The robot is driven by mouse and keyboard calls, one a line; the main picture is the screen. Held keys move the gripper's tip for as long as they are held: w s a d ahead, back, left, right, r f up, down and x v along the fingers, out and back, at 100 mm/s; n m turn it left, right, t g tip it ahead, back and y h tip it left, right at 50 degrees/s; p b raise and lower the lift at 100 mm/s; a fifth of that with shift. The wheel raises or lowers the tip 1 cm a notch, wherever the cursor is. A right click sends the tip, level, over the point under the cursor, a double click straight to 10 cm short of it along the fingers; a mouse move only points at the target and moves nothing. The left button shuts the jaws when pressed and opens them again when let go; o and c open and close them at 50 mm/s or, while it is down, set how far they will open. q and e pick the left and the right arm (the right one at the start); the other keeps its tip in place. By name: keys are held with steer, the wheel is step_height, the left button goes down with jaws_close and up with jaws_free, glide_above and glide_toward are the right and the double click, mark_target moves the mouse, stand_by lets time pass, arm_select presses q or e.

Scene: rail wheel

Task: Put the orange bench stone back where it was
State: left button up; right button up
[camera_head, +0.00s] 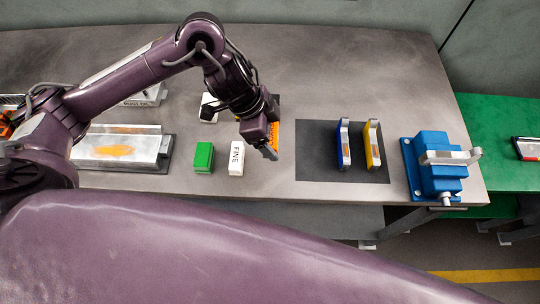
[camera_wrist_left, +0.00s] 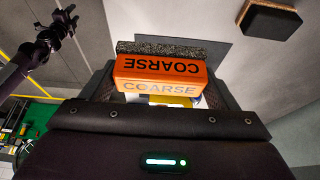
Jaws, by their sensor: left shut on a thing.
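My left gripper (camera_head: 266,143) is shut on the orange bench stone (camera_head: 274,136) and holds it over the bench. In the left wrist view the orange stone (camera_wrist_left: 160,72) sits between the fingers, with "COARSE" on two faces and a dark, rough layer along one side. A white block marked "FINE" (camera_head: 237,158) and a green block (camera_head: 204,157) stand left of the gripper. A dark patch on the bench shows partly behind the gripper. An arm with a dark end (camera_wrist_left: 62,28), seemingly my right one, shows in the left wrist view; its jaws are unclear.
A dark mat (camera_head: 312,170) holds a blue-sided tool (camera_head: 343,145) and a yellow-sided tool (camera_head: 373,145). A blue vise (camera_head: 432,165) stands at the bench's right end. A metal tray (camera_head: 85,150) lies left; a whitish block (camera_head: 209,107) lies behind the green one. The bench's back right is clear.

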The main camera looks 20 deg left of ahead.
arm_select(q)
steer(key=f, duration=0.3)
steer(key=f+b, duration=0.1)
steer(key=f, duration=0.2)
steer(key=shift+s+a+f, duration=0.1)
steer(key=shift+a, duration=0.1)
steer(key=shift+d+f, duration=0.1)
steer(key=shift+f, duration=0.45)
step_height(320, 180, down, 4)
steer(key=shift+f, duration=0.1)
arm_select(e)
steer(key=shift+a+f, duration=0.7)
steer(key=shift+d, duration=0.15)
arm_select(q)
steer(key=shift+f, duration=0.15)
